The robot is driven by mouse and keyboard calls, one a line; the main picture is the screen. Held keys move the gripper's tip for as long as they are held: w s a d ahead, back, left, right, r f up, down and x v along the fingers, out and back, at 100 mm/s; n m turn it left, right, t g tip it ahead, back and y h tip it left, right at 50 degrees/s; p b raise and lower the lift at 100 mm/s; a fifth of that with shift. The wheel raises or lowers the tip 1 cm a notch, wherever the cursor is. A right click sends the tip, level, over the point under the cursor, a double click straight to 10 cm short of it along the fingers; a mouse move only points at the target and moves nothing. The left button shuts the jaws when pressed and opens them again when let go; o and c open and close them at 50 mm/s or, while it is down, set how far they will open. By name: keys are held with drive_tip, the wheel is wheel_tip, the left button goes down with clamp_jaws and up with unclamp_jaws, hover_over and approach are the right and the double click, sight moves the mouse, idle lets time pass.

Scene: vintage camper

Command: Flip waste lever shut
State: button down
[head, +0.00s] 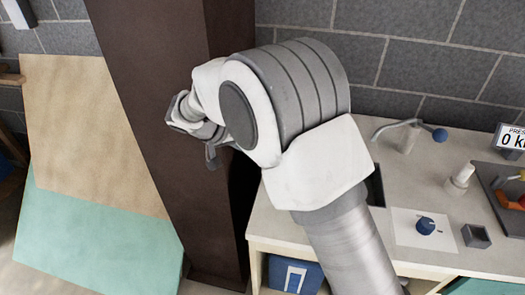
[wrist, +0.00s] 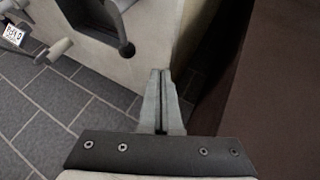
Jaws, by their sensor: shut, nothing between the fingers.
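I cannot pick out a waste lever for certain in either view. In the head view a tap-like fitting (head: 408,138) with a curved arm and a blue ball end stands at the back of the pale counter. A sink opening (head: 375,185) is mostly hidden behind my arm. In the wrist view a dark opening (wrist: 88,14) in the counter has a curved grey piece with a rounded end (wrist: 127,48) at its edge. My gripper (wrist: 162,73) is shut and empty, over the counter's edge in that view. In the head view my gripper (head: 212,158) is left of the counter, before the brown post.
A brown post (head: 165,120) stands close to my gripper. The counter (head: 300,238) carries a blue knob (head: 425,225), a white cylinder (head: 460,178) and a gauge sign (head: 511,138). A blue bin (head: 280,275) is below. A beige and teal panel (head: 95,150) leans at left.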

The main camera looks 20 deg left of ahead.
drive_tip(key=w+d+f, duration=0.2)
drive_tip(key=d+f, duration=0.1)
drive_tip(key=w+d+f+p, duration=0.1)
drive_tip(key=w+d+f, duration=0.2)
drive_tip(key=shift+w+d, duration=0.35)
drive_tip(key=shift+d, duration=0.3)
drive_tip(key=shift+f, duration=0.15)
